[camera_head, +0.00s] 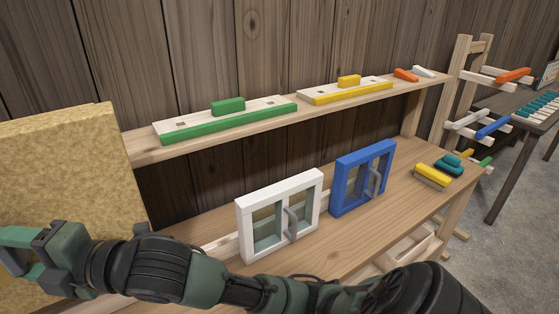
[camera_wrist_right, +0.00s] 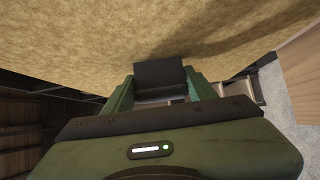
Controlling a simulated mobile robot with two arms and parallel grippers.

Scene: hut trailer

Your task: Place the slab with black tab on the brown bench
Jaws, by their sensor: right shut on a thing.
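The slab (camera_head: 70,165) is a large tan, rough-faced block standing upright at the left of the head view. Its face fills the top of the right wrist view (camera_wrist_right: 150,30). Its black tab (camera_wrist_right: 160,75) sits between the green fingers of my right gripper (camera_wrist_right: 160,88), which is shut on it. In the head view my right arm crosses the bottom, with the gripper (camera_head: 22,255) at the left edge, in front of the slab. The tab is not visible there. A light brown wooden bench (camera_head: 335,240) fills the middle. My left gripper is out of view.
White (camera_head: 240,220) and blue (camera_head: 340,185) framed panels with handles stand on the bench. Yellow and teal blocks (camera_head: 432,178) lie at its right end. A shelf (camera_head: 150,152) above holds green and yellow pieces. A rack (camera_head: 450,95) and dark table (camera_head: 510,170) stand right.

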